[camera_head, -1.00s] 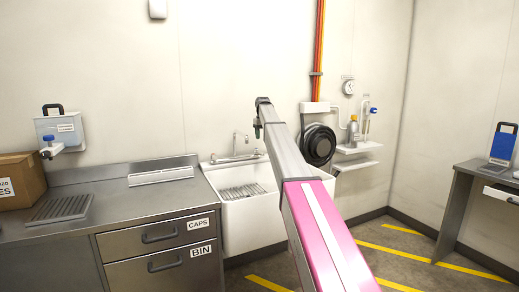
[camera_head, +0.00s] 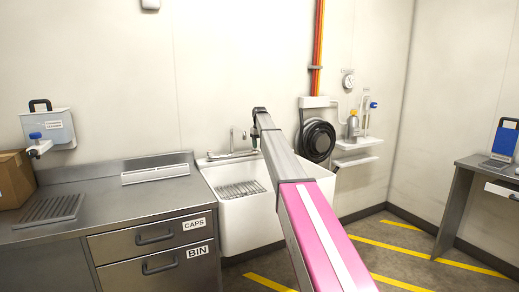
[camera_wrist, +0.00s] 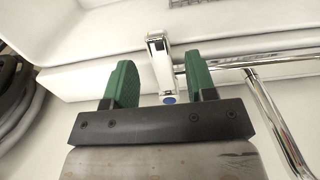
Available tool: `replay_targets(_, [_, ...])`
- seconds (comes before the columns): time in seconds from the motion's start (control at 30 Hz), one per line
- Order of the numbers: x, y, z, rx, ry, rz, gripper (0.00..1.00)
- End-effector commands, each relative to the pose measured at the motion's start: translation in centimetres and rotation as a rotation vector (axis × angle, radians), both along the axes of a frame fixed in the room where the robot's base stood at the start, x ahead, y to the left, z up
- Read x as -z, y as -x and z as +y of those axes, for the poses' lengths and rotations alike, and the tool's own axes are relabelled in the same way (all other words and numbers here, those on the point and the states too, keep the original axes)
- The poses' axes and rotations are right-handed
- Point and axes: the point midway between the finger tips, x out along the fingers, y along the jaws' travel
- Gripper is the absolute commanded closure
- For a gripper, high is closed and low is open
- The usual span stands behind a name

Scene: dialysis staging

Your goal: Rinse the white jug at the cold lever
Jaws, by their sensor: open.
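The cold lever (camera_wrist: 160,65) is a chrome bar with a blue end in the wrist view. It lies between the two green fingertips of my gripper (camera_wrist: 160,82), which is open. I see a gap between the lever and each finger, so neither clearly touches it. In the head view the chrome tap (camera_head: 232,153) stands on the back of the white sink (camera_head: 245,215), and my arm ends close to it, partly hiding it. The white jug cannot be made out in either view.
A steel counter (camera_head: 110,205) with drawers labelled CAPS and BIN adjoins the sink on the left. A black hose reel (camera_head: 318,141) hangs on the wall to the right. A chrome pipe (camera_wrist: 275,120) runs close beside my gripper in the wrist view.

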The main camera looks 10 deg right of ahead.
Motion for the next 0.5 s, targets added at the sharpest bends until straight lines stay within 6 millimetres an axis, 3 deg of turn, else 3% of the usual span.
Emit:
replay_targets(0.2, [2.0,0.0,0.0,0.0,0.0,-0.001,0.49])
replay_targets(0.43, [2.1,0.0,0.0,0.0,0.0,-0.001,0.49])
replay_targets(0.47, [2.1,0.0,0.0,0.0,0.0,-0.001,0.52])
replay_targets(0.5, [2.1,0.0,0.0,0.0,0.0,-0.001,0.65])
